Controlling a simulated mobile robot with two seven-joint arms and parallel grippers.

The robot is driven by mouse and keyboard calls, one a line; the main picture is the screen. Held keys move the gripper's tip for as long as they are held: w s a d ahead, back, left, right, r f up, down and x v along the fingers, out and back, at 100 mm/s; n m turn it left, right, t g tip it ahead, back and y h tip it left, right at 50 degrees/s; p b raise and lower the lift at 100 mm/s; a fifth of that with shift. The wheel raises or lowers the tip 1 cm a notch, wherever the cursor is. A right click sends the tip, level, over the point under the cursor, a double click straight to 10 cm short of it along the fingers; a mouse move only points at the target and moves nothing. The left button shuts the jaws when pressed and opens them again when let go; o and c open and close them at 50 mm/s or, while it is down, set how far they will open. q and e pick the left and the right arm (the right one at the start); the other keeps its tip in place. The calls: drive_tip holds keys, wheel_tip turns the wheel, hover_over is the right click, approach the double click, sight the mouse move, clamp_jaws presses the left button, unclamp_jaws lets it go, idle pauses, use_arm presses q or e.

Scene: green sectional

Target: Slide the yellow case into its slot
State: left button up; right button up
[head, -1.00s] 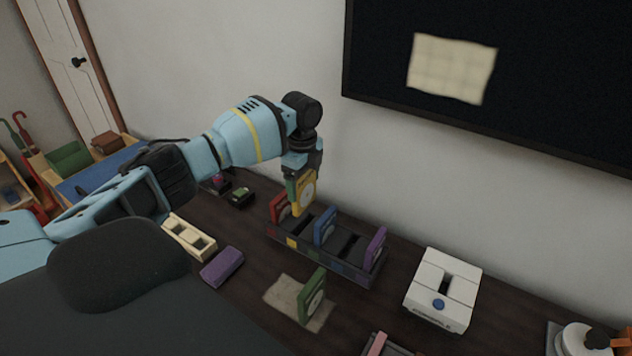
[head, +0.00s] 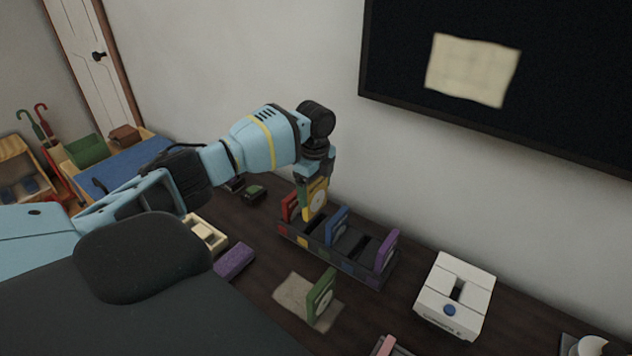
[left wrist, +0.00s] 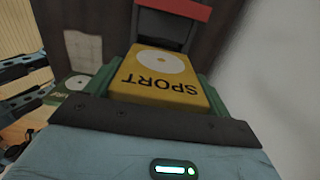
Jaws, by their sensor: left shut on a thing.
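The yellow case (head: 315,204) is upright above the left part of the dark rack (head: 335,262), between the red case (head: 290,207) and the blue case (head: 337,226). My left gripper (head: 317,183) is shut on its upper end. I cannot tell whether its lower edge has entered the slot. In the left wrist view the yellow case (left wrist: 163,76) shows a disc and the word SPORT between my left gripper's fingers (left wrist: 160,85). My right gripper is not in view.
A purple case (head: 387,250) stands at the rack's right end, with an empty slot left of it. A green case (head: 321,293) stands on a pale mat (head: 293,295) in front. A white box (head: 455,290) is right, a purple block (head: 234,262) left. The wall is close behind.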

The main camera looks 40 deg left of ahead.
sight(315, 212)
use_arm(q)
drive_tip(key=shift+f+b, duration=0.35)
drive_tip(key=shift+f, duration=1.35)
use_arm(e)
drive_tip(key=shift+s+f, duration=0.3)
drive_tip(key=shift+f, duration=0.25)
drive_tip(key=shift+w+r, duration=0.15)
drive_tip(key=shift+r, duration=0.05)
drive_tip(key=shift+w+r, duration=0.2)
use_arm(q)
drive_tip(key=shift+f, duration=0.4)
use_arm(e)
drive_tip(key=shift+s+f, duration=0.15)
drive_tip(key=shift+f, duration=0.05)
use_arm(q)
drive_tip(key=shift+f, duration=0.85)
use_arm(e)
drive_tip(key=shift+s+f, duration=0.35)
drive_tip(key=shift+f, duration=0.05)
use_arm(q)
drive_tip(key=shift+f+b, duration=0.45)
drive_tip(key=shift+f, duration=0.55)
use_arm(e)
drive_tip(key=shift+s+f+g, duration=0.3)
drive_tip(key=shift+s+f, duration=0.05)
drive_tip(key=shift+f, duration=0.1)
